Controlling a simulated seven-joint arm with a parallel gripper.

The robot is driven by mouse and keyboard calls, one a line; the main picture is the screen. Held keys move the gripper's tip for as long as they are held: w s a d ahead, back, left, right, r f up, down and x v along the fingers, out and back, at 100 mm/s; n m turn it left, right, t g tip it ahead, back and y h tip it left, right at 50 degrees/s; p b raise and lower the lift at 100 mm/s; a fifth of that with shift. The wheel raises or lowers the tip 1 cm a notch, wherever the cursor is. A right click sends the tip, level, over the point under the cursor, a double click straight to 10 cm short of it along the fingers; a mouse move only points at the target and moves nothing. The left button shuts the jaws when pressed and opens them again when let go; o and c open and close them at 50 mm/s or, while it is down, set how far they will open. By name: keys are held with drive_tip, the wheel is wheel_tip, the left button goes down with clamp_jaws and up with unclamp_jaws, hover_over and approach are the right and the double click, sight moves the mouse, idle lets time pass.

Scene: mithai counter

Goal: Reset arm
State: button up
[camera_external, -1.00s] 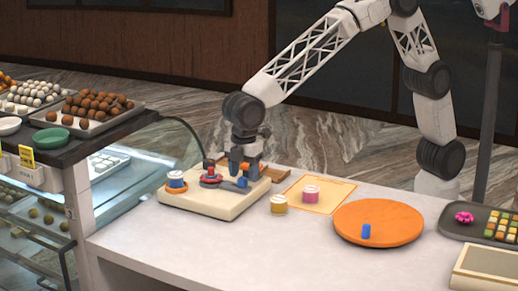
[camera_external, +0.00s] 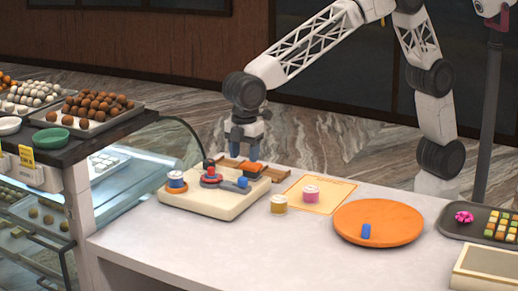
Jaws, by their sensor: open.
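My gripper (camera_external: 245,150) points down and is open, with nothing seen between its fingers. It hangs a little above the back of the cream board (camera_external: 208,205). On the board are a blue-and-white spool-like piece on an orange base (camera_external: 176,183), a red piece (camera_external: 210,172), a blue round piece (camera_external: 242,183) and an orange block (camera_external: 253,169). The gripper is apart from these pieces, with the orange block just below it.
A round orange board (camera_external: 378,226) bears a blue block (camera_external: 366,231). A dark tray (camera_external: 475,215) of sweets lies right. A glass display case (camera_external: 150,165) borders the left. The front counter is clear.

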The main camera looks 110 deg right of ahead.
drive_tip(key=s+d+r+m, duration=0.25)
drive_tip(key=s+d, duration=0.25)
drive_tip(key=s, duration=0.3)
drive_tip(key=s+d+r+m+t, duration=0.1)
drive_tip(key=s+d+r, duration=0.3)
drive_tip(key=s, duration=0.5)
drive_tip(key=s+d+r+m, duration=0.1)
drive_tip(key=s+d+r, duration=0.1)
drive_tip(key=s+d, duration=0.5)
drive_tip(key=s+d+f+m, duration=0.2)
drive_tip(key=s+d+f, duration=0.1)
drive_tip(key=s, duration=1.1)
drive_tip(key=s+d+f+m+t, duration=0.1)
drive_tip(key=s+d+f+m, duration=0.1)
drive_tip(key=s, duration=1.1)
drive_tip(key=shift+s+d+f+m+t, duration=0.3)
drive_tip(key=shift+s+d+f+m, duration=0.1)
drive_tip(key=shift+d+f, duration=0.25)
